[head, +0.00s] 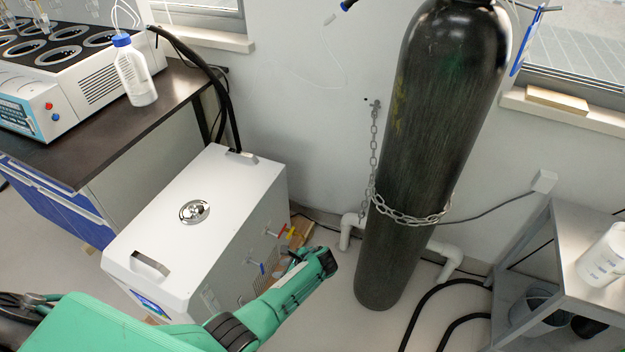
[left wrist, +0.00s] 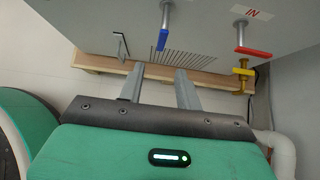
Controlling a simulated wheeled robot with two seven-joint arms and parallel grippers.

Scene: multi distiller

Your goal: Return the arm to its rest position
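My left arm (head: 280,302) is green and black and reaches in from the lower left of the head view. Its end is beside the front right side of the white chiller box (head: 205,215). My left gripper (left wrist: 160,86) shows in the left wrist view with its two grey fingers apart and nothing between them. The fingers point toward the chiller's side panel, with its blue-handled valve (left wrist: 162,38) and red-handled valve (left wrist: 254,51). The fingertips are hard to make out in the head view. My right gripper is not in view.
A tall black gas cylinder (head: 420,150) stands chained to the wall, right of my arm. A metal cart (head: 555,250) is at the right. A dark bench (head: 110,130) holds a distiller (head: 70,85) and a bottle (head: 133,75). A yellow valve (left wrist: 243,75) juts from the chiller. Black hoses lie on the floor.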

